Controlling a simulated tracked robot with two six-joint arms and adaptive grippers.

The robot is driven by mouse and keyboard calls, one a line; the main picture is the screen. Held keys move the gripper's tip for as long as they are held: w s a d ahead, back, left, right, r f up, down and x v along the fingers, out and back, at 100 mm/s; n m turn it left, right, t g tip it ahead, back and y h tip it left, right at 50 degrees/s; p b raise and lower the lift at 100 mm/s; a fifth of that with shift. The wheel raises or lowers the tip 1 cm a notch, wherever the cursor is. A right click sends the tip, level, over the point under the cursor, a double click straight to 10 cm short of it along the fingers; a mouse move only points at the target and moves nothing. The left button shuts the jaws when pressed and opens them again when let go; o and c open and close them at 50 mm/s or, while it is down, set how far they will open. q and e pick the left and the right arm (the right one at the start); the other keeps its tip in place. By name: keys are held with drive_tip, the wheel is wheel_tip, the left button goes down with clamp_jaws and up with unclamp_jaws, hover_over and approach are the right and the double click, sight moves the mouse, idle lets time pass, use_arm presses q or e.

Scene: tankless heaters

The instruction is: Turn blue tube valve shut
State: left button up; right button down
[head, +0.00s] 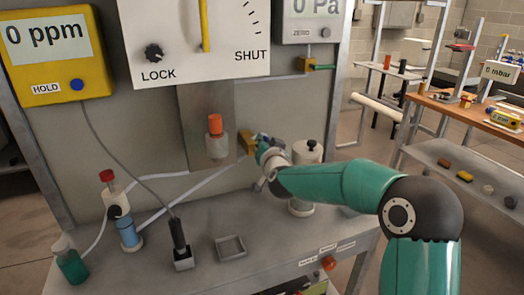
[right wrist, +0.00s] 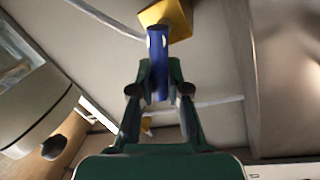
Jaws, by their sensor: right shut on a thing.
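The valve shows as a yellow block (head: 246,143) on the grey panel, with a tube running to it from the lower left. In the right wrist view, a blue handle (right wrist: 157,48) sticks out of the yellow block (right wrist: 170,17). My right gripper (head: 261,147) reaches the valve from the right. In the right wrist view, my right gripper (right wrist: 160,84) has its two green fingers closed on the blue handle. The fingers hide part of the handle in the head view. My left gripper is not in view.
A white cylinder with a black knob (head: 308,152) stands right behind my right arm. An orange-capped fitting (head: 215,138) is left of the valve. Several small bottles, a black probe (head: 179,238) and a square tray (head: 230,247) occupy the bench.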

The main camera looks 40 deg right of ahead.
drive_tip(key=shift+s+d+f+m+y+b, duration=0.1)
drive_tip(key=shift+d+f+m+y+b, duration=0.45)
drive_tip(key=shift+m+b, duration=1.2)
drive_tip(key=shift+s+d+f+m+y+b, duration=0.1)
drive_tip(key=shift+d+f+m+y+b, duration=0.4)
drive_tip(key=shift+m+b, duration=1.3)
drive_tip(key=shift+s+d+f+m+y+b, duration=0.1)
drive_tip(key=shift+d+f+m+y+b, duration=0.15)
drive_tip(key=shift+f+m+y+b, duration=1)
drive_tip(key=shift+r+m+h+b, duration=0.25)
drive_tip(key=shift+m+h+b, duration=0.25)
drive_tip(key=shift+m+h, duration=0.15)
drive_tip(key=c, duration=1.1)
unclamp_jaws()
drive_tip(key=shift+c, duration=0.2)
drive_tip(key=shift+r, duration=0.1)
drive_tip(key=shift+s, duration=0.1)
